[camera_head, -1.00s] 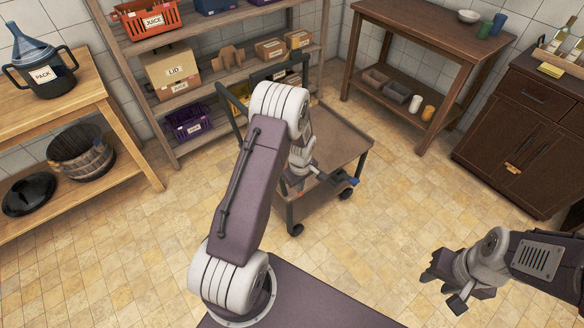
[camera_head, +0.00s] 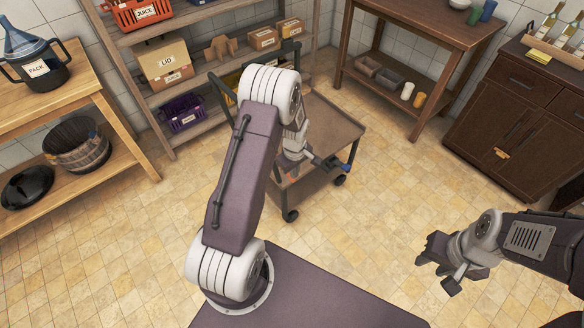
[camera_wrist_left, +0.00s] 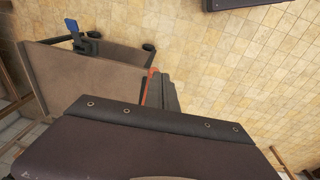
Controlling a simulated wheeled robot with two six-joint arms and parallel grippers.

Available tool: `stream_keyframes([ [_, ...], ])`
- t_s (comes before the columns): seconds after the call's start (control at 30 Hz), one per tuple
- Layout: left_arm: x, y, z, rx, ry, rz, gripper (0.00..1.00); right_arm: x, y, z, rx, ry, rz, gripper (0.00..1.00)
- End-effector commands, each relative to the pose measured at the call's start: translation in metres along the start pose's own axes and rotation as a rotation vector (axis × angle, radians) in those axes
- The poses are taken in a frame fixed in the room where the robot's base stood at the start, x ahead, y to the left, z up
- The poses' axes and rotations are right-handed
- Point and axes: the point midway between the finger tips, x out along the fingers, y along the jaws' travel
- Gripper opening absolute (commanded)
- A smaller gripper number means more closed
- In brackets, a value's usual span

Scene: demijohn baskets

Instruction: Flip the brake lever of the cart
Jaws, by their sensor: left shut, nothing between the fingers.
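The cart (camera_head: 332,125) has a flat brown top, dark legs and a dark push handle. It stands in front of the shelves, partly hidden by my left arm. A thin red-orange piece, likely the brake lever (camera_wrist_left: 151,84), shows at the cart's edge in the left wrist view. My left gripper (camera_head: 287,172) is low at the cart's near left side, mostly hidden by its own arm. Its shut, empty grey fingers (camera_wrist_left: 165,92) are right beside the red-orange piece; I cannot tell if they touch. My right gripper (camera_head: 428,252) hangs over bare floor at the right, jaw opening unclear.
Shelves with boxes and baskets stand behind. A wooden bench with a demijohn (camera_head: 33,67) is left, a brown table (camera_head: 420,22) and cabinet (camera_head: 525,110) right. The tiled floor around the cart is clear.

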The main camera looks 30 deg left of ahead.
Motion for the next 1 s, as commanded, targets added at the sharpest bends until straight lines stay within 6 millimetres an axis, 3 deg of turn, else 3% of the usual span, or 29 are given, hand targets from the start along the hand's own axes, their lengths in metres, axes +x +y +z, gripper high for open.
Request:
stream_keyframes([
  [0.2, -0.029, -0.001, 0.043, 0.008, 0.001, 0.003, 0.00, 0.013, 0.000, 0.002, 0.000, -0.003, 0.000, 0.36],
  [0.4, -0.048, -0.002, 0.064, 0.005, 0.000, 0.002, 0.00, 0.015, 0.000, 0.002, 0.000, -0.003, 0.000, 0.36],
  [1.0, -0.053, -0.002, 0.069, 0.003, 0.000, 0.001, 0.00, 0.015, 0.000, 0.002, 0.000, -0.003, 0.000, 0.36],
])
